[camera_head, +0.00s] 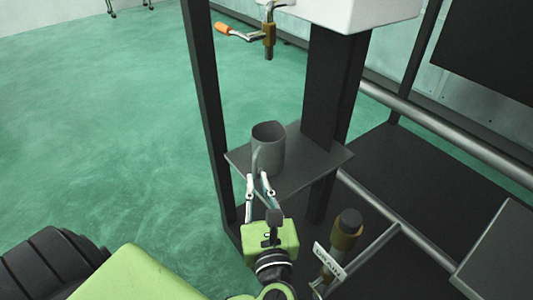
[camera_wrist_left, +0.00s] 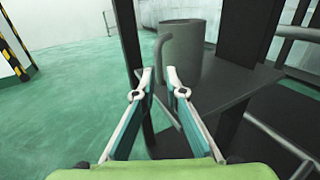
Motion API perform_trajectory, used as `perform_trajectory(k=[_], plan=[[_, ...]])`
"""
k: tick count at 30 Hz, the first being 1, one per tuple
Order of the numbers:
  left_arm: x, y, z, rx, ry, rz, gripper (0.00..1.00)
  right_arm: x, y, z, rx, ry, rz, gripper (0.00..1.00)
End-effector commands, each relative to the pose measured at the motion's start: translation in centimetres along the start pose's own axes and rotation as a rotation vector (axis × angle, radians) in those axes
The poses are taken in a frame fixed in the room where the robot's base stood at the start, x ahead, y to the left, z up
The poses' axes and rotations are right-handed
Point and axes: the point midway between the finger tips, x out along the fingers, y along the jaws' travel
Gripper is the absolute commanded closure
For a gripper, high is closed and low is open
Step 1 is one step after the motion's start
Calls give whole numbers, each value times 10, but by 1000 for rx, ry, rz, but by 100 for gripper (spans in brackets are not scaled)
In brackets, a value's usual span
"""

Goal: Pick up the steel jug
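The steel jug (camera_head: 270,145) is a grey open-topped cylinder standing upright on a small dark shelf (camera_head: 318,158). Its handle faces my left gripper. In the left wrist view the jug (camera_wrist_left: 186,50) is ahead and slightly right of centre, with its curved handle (camera_wrist_left: 160,55) on the near left side. My left gripper (camera_head: 259,184) is open, its fingers pointing at the jug from the front. In the left wrist view the fingertips (camera_wrist_left: 159,80) are spread on either side of the handle's lower end; I cannot tell whether they touch it. My right gripper is not in view.
Dark posts (camera_head: 206,100) flank the shelf. A labelled pipe fitting (camera_head: 346,232) stands at the lower right. Open green floor (camera_head: 100,130) lies left.

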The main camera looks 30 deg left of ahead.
Motion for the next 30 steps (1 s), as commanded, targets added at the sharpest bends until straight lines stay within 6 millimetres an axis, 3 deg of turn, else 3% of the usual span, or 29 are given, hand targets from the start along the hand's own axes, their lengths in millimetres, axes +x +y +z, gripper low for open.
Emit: perform_trajectory(k=[10,18,20,30], plan=[[46,2,3,1,-4,1,88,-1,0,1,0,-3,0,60],[48,2,2,2,-1,1,88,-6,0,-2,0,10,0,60],[48,2,2,2,-1,1,100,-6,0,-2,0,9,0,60],[48,2,3,0,-3,1,100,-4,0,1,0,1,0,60]])
